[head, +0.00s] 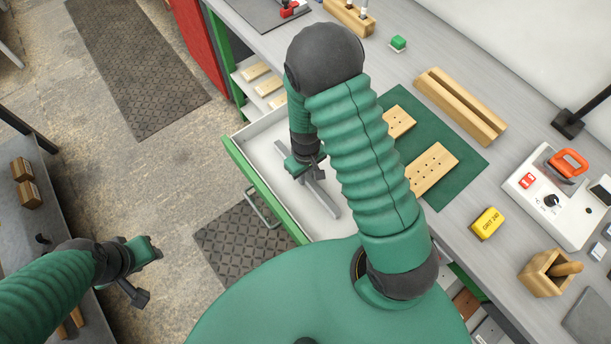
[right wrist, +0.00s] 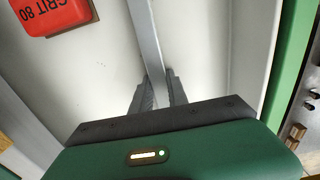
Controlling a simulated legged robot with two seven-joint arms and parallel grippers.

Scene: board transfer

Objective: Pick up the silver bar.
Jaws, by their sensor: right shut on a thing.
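The silver bar (head: 323,197) is a long, narrow grey bar at the open drawer (head: 268,128). My right gripper (head: 307,172) reaches down into the drawer and is shut on the bar. In the right wrist view the bar (right wrist: 147,40) runs up from between the two dark fingers (right wrist: 160,92), over the pale drawer floor. I cannot tell whether it touches the floor. My left gripper (head: 145,272) is open and empty at the lower left, away from the drawer.
A red block marked GRIT 80 (right wrist: 52,12) lies in the drawer, left of the bar. The drawer's green front (head: 246,172) has a handle (head: 262,207). The workbench holds a green mat (head: 462,178) with drilled wooden boards (head: 433,168) and a yellow block (head: 488,223).

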